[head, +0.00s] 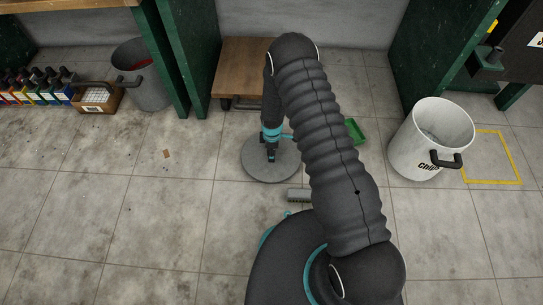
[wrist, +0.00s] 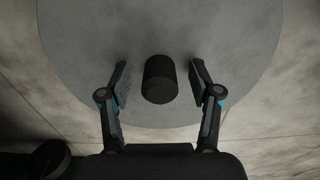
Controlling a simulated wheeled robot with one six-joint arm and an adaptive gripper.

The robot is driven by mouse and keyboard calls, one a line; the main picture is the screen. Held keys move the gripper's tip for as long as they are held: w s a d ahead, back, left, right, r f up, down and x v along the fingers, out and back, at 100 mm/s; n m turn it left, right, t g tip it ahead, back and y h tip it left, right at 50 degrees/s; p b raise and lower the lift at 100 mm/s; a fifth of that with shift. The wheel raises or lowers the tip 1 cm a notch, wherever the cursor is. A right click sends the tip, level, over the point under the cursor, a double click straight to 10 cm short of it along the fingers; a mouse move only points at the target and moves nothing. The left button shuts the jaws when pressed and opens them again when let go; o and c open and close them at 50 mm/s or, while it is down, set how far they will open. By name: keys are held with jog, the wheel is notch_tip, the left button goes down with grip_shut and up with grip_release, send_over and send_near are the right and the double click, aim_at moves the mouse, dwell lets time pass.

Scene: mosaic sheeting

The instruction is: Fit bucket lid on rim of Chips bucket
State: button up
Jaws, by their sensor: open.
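The bucket lid (head: 258,173) is a flat grey disc lying on the tiled floor in the middle of the head view. In the wrist view the lid (wrist: 80,45) fills most of the picture, with a dark round knob (wrist: 159,79) at its centre. My gripper (wrist: 160,83) is open, with one finger on each side of the knob and a gap on both sides. In the head view my gripper (head: 271,156) is over the lid. The white Chips bucket (head: 413,145) stands upright on the right, open at the top, with a dark handle on its front.
A yellow floor outline (head: 491,183) lies right of the bucket. A green dustpan (head: 355,129) and a grey brush (head: 298,195) lie near my arm. A grey bin (head: 148,92), a box of small pieces (head: 97,99) and a wooden platform (head: 238,72) stand behind. The left floor is mostly clear.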

grip_shut()
dwell(0.4)
